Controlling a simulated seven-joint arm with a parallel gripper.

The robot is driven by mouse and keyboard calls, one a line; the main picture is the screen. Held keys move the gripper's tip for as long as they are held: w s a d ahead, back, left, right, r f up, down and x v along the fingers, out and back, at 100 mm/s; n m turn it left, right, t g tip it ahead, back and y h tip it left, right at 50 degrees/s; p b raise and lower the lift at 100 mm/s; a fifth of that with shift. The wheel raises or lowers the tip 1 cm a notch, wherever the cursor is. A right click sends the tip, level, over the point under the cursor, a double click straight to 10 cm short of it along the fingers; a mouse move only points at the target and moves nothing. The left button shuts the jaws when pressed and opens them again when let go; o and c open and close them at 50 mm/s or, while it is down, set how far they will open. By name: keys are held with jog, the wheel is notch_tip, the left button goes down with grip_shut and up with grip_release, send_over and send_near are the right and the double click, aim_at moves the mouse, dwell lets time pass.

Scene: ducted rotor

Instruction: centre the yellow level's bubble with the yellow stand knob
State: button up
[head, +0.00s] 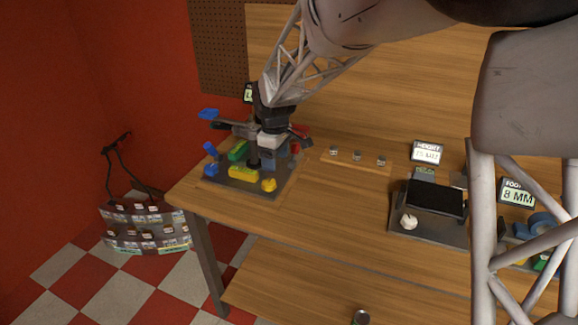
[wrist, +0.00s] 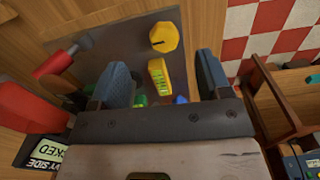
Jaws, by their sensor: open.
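The yellow stand knob (head: 269,184) sits at the front right corner of a grey plate. In the wrist view the yellow knob (wrist: 164,37) is many-sided with a dark mark on top. The yellow level (head: 243,173) lies on the plate to the left of the knob. In the wrist view the yellow level (wrist: 154,66) has a green vial; its bubble is too small to make out. My gripper (head: 268,156) is above the plate. In the wrist view my gripper (wrist: 162,64) is open and empty, its fingers either side of the level, the knob beyond the fingertips.
Several small metal pieces (head: 357,155) stand to the right. A dark screen device (head: 436,198) is farther right.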

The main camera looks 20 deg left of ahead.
aim_at(269, 182)
jog(key=shift+a+f+n, duration=0.15)
jog(key=shift+a+f, duration=0.15)
jog(key=shift+a, duration=0.35)
jog(key=shift+a+f+n, duration=0.15)
jog(key=shift+a+f, duration=0.15)
jog(key=shift+a, duration=0.3)
jog(key=shift+f, duration=0.1)
jog(key=shift+f, duration=3.8)
jog(key=c, duration=0.9)
